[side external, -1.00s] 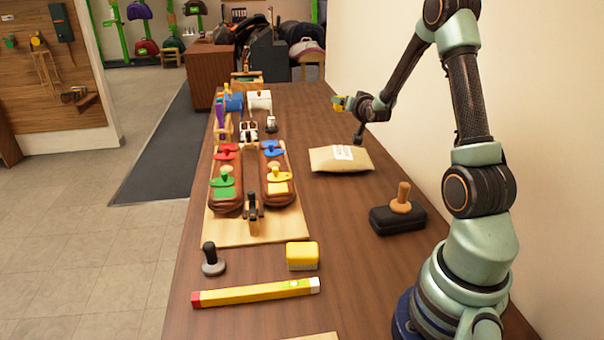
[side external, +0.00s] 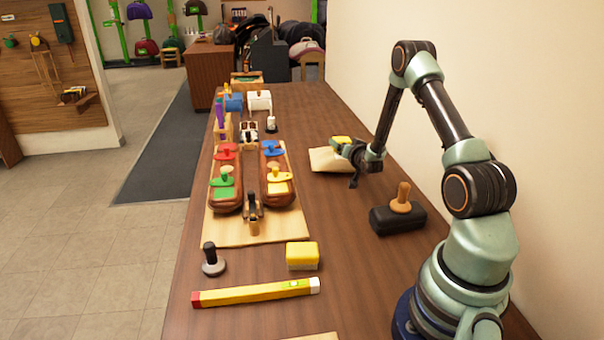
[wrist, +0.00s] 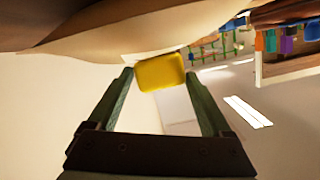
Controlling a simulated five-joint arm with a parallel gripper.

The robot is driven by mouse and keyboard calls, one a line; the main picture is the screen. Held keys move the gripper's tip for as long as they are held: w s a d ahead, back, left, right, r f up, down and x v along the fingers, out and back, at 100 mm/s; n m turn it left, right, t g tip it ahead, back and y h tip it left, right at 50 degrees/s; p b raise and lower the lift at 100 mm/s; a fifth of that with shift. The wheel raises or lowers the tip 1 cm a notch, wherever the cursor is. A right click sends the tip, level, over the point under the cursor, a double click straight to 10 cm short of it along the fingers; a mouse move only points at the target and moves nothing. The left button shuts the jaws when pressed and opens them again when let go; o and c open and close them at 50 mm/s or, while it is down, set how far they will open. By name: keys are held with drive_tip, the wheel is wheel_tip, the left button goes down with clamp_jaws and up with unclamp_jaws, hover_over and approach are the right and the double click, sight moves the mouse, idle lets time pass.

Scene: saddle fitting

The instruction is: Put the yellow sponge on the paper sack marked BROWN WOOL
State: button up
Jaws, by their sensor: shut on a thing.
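My gripper (side external: 346,147) is shut on a yellow sponge (side external: 340,140), which also shows between the fingertips in the wrist view (wrist: 160,72). The sponge is at the paper sack (side external: 328,161), by its upper right part in the side view. I cannot tell whether the sponge touches the sack. My gripper and wrist cover the sack's right part and its white label, whose words I cannot read. In the wrist view the sack (wrist: 110,32) is a pale tan shape along the top, close to the sponge.
A second yellow block with a cream base (side external: 302,255) stands near the front, behind a yellow level (side external: 256,292). A black brush with a wooden knob (side external: 398,218) is right of centre. A board with brown saddle shapes (side external: 225,240) fills the left. The table between is clear.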

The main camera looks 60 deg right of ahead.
drive_tip(key=shift+f, duration=0.1)
drive_tip(key=o, duration=1.3)
drive_tip(key=shift+c, duration=0.2)
drive_tip(key=shift+f, duration=0.1)
